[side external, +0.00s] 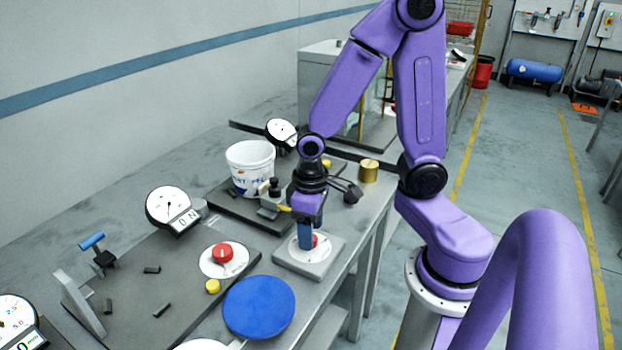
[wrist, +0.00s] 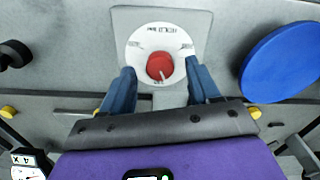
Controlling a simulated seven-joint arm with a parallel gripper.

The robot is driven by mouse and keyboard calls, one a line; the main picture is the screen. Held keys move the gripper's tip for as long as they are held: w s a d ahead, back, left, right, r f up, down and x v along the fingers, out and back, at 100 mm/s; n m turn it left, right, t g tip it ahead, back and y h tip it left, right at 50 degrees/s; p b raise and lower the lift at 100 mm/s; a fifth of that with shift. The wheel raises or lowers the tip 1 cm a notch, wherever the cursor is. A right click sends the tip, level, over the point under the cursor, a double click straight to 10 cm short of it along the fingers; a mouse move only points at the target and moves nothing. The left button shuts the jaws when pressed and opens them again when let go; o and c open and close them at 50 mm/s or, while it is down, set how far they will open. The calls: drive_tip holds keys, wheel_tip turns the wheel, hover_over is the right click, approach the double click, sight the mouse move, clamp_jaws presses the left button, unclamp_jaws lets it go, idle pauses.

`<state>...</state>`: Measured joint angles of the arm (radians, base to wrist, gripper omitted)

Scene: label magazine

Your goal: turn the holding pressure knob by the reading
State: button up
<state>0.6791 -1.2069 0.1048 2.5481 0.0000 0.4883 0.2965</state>
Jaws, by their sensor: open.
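The holding pressure knob (wrist: 160,66) is red with a white pointer line. It sits on a white dial marked HOLD bar, on a grey plate (wrist: 125,20). In the wrist view its pointer line points down and slightly right. My gripper (wrist: 160,74) is open, with one blue finger on each side of the knob and visible gaps between. In the side view my gripper (side external: 306,240) is low over the dial and hides most of the knob (side external: 315,240). Round gauges stand at the back (side external: 281,132), the middle left (side external: 168,206) and the front left (side external: 15,316); their readings are too small to tell.
A second red knob (side external: 222,253) on a white dial is to the left, with a yellow button (side external: 213,286) and a blue disc (side external: 259,306) near it. A white tub (side external: 250,166) and a brass cylinder (side external: 368,170) stand behind. The bench edge is close on the right.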

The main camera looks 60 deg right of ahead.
wheel_tip(320, 180, up, 16)
drive_tip(key=shift+f, duration=0.15)
idle(0.4)
drive_tip(key=shift+s, duration=0.1)
drive_tip(key=s+a+f+n, duration=0.3)
drive_tip(key=s+f+n, duration=0.4)
drive_tip(key=s+n, duration=0.3)
drive_tip(key=shift+s+a, duration=0.15)
drive_tip(key=shift+s, duration=0.75)
